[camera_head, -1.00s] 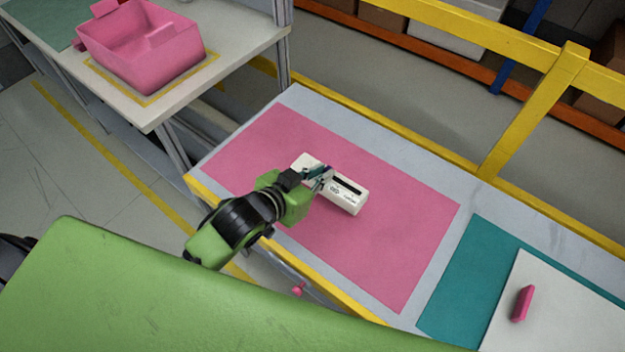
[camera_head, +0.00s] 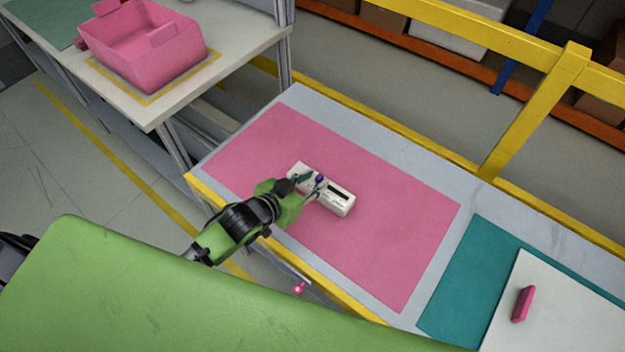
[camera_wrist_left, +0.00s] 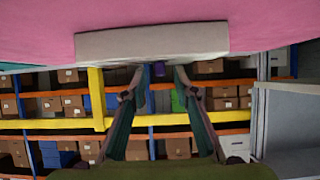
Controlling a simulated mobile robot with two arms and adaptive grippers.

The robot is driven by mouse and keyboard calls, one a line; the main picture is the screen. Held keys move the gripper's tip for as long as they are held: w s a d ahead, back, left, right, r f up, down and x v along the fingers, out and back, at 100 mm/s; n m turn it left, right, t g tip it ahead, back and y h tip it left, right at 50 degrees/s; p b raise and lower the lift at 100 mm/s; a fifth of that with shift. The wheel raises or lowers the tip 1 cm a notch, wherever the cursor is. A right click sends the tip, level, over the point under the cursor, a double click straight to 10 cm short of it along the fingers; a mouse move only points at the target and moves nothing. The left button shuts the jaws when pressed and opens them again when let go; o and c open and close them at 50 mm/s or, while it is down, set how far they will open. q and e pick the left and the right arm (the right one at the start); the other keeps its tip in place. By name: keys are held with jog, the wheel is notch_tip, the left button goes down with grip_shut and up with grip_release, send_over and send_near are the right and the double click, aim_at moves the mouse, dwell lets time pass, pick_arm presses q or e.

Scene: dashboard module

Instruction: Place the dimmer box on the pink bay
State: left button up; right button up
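The dimmer box (camera_head: 338,201) is white with a dark slot and a blue-purple knob (camera_head: 320,179). It lies on the pink bay (camera_head: 390,250), a pink area on the grey table. In the left wrist view the box (camera_wrist_left: 152,41) shows as a pale block against the pink surface. My left gripper (camera_head: 311,186) is at the box's near side, by the knob. In the left wrist view its two fingers stand apart, with the knob (camera_wrist_left: 158,69) seen in the gap and clear space on both sides. My right gripper is not in view.
A teal area (camera_head: 450,290) and a white board (camera_head: 570,310) with a pink piece (camera_head: 523,303) are at the right. A pink bin (camera_head: 150,50) stands on another table at upper left. A yellow rail (camera_head: 470,30) runs behind. Bare pink surface surrounds the box.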

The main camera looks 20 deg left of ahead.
pick_arm(q)
jog(key=shift+s, duration=0.1)
jog(key=v, duration=1.2)
jog(key=shift+f, duration=0.1)
dwell(0.3)
jog(key=s+f+g+y, duration=0.1)
jog(key=s+a+f+n+g+y, duration=0.1)
jog(key=s, duration=0.1)
jog(key=s+f+g+y, duration=0.1)
jog(key=s+f, duration=0.1)
jog(key=shift+s+a, duration=0.1)
jog(key=shift+a, duration=0.3)
jog(key=s+f+n+g+y, duration=0.1)
jog(key=s+g, duration=0.4)
jog(key=s, duration=0.4)
notch_tip(320, 180, down, 26)
jog(key=s+g, duration=0.1)
jog(key=s+a+f+g, duration=0.1)
jog(key=s+a+f, duration=0.2)
jog(key=s+f, duration=1.4)
jog(key=shift+s, duration=0.4)
